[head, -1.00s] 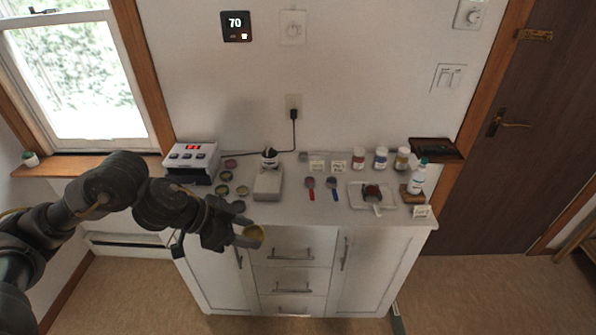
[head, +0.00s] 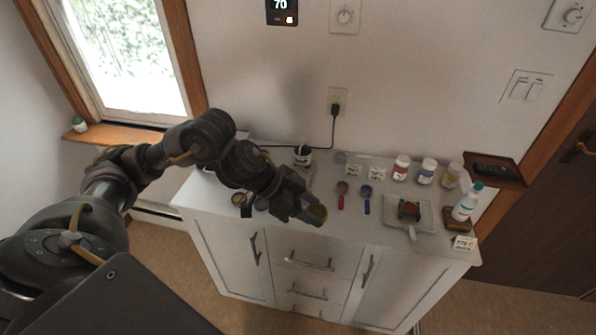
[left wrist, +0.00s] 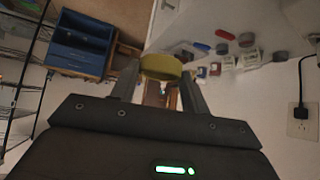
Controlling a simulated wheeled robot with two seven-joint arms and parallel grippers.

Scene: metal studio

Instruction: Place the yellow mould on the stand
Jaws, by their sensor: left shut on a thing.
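My left gripper (head: 312,210) is shut on the yellow mould (head: 318,212), a small round, shallow piece. The gripper holds it above the front part of the white cabinet top. In the left wrist view, the yellow mould (left wrist: 162,67) sits between the two fingertips of the left gripper (left wrist: 160,80). A pale block that may be the stand (head: 312,172) is mostly hidden behind my left arm. A small black-and-white object (head: 303,155) shows just behind it. My right gripper is not in view.
The white cabinet (head: 320,255) carries red and blue spoon-like tools (head: 366,191), several jars (head: 427,172), a tray with a dark item (head: 424,222), a white bottle (head: 467,204) and small cards.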

